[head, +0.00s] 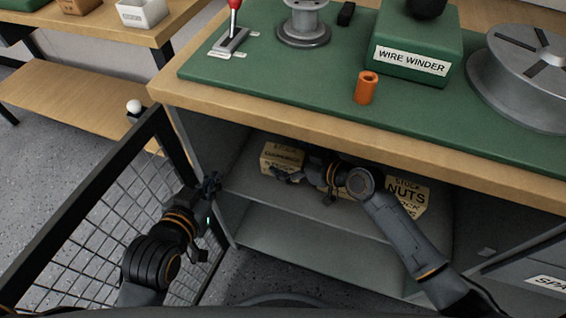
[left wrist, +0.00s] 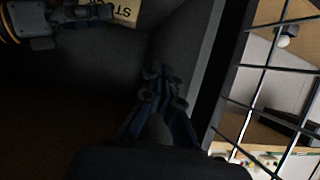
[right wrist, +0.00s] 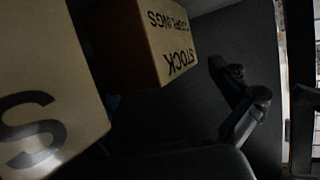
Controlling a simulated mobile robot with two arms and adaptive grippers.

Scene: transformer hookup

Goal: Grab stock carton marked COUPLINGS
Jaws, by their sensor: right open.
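The COUPLINGS carton (head: 281,158) is a tan box at the left on the cabinet's upper shelf. In the right wrist view the carton (right wrist: 160,42) shows STOCK COUPLINGS upside down on its face. My right gripper (head: 292,174) is open at the front of this carton. One finger shows right of the carton in the right wrist view, apart from it; the other finger is mostly hidden. My left gripper (head: 211,187) has its fingers together, empty, by the cabinet's left opening; its fingers (left wrist: 165,88) also show in the left wrist view.
A STOCK NUTS carton (head: 408,194) stands to the right on the same shelf, partly behind my right arm. The benchtop edge (head: 330,130) overhangs the cabinet. A mesh door (head: 95,215) stands open at the left. The lower shelf (head: 310,240) looks empty.

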